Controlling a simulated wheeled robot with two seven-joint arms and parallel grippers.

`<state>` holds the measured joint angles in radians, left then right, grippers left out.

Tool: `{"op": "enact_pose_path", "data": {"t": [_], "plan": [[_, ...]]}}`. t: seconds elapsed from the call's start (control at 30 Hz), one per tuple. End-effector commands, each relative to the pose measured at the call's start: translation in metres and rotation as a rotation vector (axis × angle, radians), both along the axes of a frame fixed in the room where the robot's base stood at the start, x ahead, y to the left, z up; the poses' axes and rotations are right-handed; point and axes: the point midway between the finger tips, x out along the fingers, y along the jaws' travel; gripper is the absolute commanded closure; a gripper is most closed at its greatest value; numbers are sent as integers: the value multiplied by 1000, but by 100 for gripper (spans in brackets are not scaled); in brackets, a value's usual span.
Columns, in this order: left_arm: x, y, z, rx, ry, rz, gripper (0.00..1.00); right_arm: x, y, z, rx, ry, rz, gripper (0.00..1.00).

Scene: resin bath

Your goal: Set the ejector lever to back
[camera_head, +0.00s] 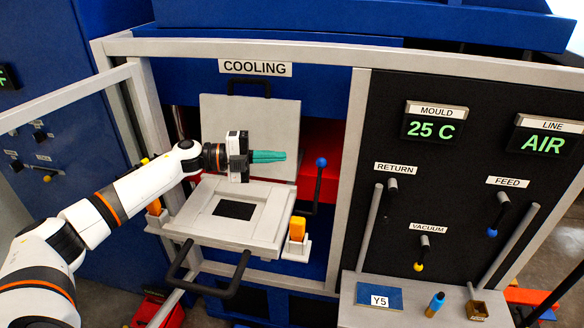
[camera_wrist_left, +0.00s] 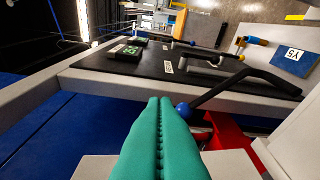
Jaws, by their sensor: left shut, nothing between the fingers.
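A black lever with a blue ball knob (camera_head: 321,162) stands upright just right of the open mould under the COOLING sign; I see no label on it, but it appears to be the ejector lever. My left gripper (camera_head: 283,156) reaches in from the left above the mould, its green fingers shut and empty, pointing right towards the knob with a gap between. In the left wrist view, the shut fingertips (camera_wrist_left: 160,101) lie just left of the blue knob (camera_wrist_left: 183,110), and the black rod runs up and right from it. My right gripper is not in view.
The mould's lower frame (camera_head: 270,228) lies below my gripper, with its raised lid (camera_head: 275,112) behind. Orange blocks (camera_head: 297,229) flank it. A pale post (camera_head: 347,180) stands right of the lever, before the black panel with RETURN, VACUUM and FEED levers (camera_head: 495,215).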

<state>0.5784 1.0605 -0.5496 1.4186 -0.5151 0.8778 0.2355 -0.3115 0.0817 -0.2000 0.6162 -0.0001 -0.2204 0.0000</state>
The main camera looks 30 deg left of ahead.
Motion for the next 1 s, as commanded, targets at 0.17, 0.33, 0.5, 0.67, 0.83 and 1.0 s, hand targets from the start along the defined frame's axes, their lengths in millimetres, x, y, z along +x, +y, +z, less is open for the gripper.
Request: {"op": "enact_pose_path", "data": {"t": [0.17, 0.33, 0.5, 0.67, 0.83, 1.0], "plan": [[-16, 29, 2, 3, 0, 2, 100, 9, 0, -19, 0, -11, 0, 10], [-24, 41, 7, 1, -1, 0, 100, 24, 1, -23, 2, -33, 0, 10], [-25, 44, 10, -1, -1, -2, 100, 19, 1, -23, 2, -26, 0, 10], [-25, 44, 10, -1, -1, -1, 100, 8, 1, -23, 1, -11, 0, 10], [-25, 44, 10, 0, -1, -1, 100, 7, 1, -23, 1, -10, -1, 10], [-25, 44, 12, 0, -1, -1, 100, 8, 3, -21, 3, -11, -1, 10]]}}
